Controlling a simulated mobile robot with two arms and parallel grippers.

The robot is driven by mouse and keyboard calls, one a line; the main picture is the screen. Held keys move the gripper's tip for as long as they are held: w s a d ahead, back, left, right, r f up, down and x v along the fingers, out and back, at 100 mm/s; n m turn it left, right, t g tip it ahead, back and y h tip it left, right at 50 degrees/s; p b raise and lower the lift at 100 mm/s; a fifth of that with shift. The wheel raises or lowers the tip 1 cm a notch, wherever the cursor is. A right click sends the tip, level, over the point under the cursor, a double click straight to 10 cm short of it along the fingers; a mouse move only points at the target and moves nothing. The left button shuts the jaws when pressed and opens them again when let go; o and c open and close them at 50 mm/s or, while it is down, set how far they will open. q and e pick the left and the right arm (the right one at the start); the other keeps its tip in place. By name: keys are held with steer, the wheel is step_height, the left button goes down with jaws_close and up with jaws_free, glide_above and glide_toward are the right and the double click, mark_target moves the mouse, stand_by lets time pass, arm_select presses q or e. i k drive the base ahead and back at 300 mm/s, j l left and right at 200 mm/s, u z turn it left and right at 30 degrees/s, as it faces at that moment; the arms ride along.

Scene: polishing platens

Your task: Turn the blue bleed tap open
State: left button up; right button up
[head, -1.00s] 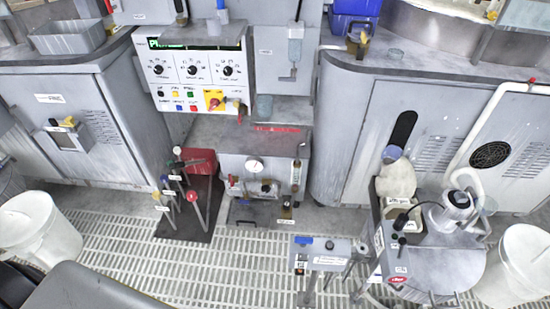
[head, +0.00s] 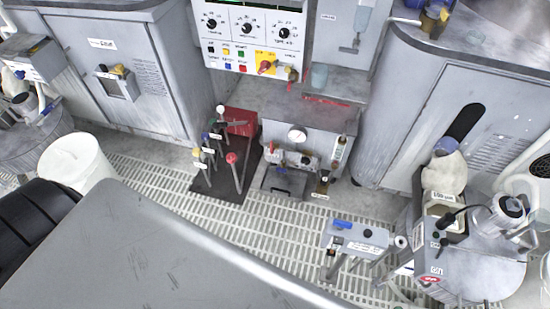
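A small blue handle (head: 342,225) lies on top of a low grey box on a stand (head: 357,243), at the lower middle right of the head view. The box also carries a dark round knob and a white label. Another blue piece (head: 19,74) shows on a grey box at the far left edge. No readable label tells me which blue part is the bleed tap, and I cannot tell how far either is turned. Neither of my grippers is in view.
A lever stand (head: 211,184) and a grey gauge unit (head: 292,158) stand at the middle. A white bucket (head: 77,165) is at left. A drum with a hose (head: 485,262) is at right. The slatted floor (head: 272,222) between them is open.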

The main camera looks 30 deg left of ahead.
mark_target(281, 170)
steer(key=i+j+u, duration=0.2)
steer(key=i+j, duration=0.15)
steer(key=j, duration=0.2)
steer(key=i+j+u, duration=0.15)
steer(key=i+j, duration=0.25)
